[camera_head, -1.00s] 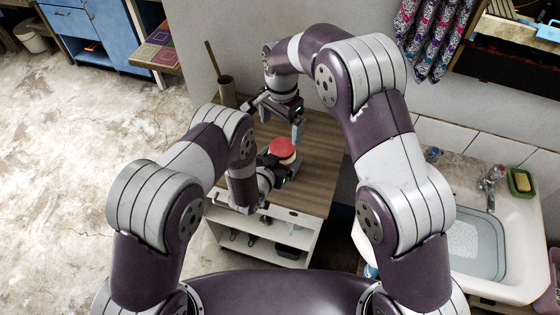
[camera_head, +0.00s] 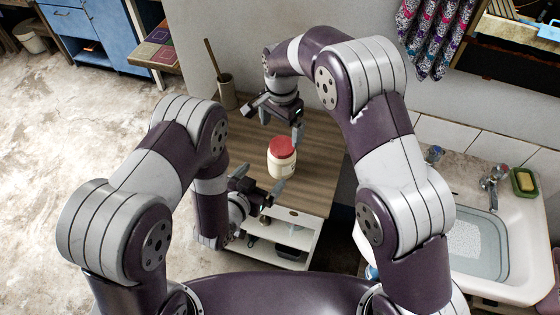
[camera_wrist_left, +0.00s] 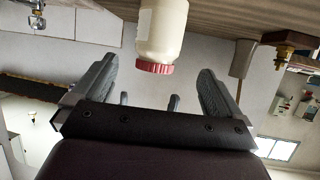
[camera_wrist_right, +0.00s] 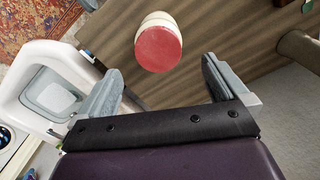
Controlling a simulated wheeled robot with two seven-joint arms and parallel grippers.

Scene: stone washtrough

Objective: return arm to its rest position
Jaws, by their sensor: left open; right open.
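My left gripper (camera_head: 262,190) is open and empty at the front edge of the wooden cabinet top, just in front of a cream jar with a red lid (camera_head: 281,162). The jar stands upright on the wood, apart from the left fingers. In the left wrist view the jar (camera_wrist_left: 162,30) appears upside down beyond the open fingers. My right gripper (camera_head: 280,122) is open and empty behind the jar, above the back of the top. In the right wrist view the red lid (camera_wrist_right: 159,49) lies beyond the open fingers, not touching them.
The wooden top (camera_head: 316,158) is otherwise mostly bare. A holder with a stick (camera_head: 227,92) stands at its back left by the wall. A white sink (camera_head: 515,255) with a tap and a green soap dish (camera_head: 522,182) is at the right. Open floor lies at the left.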

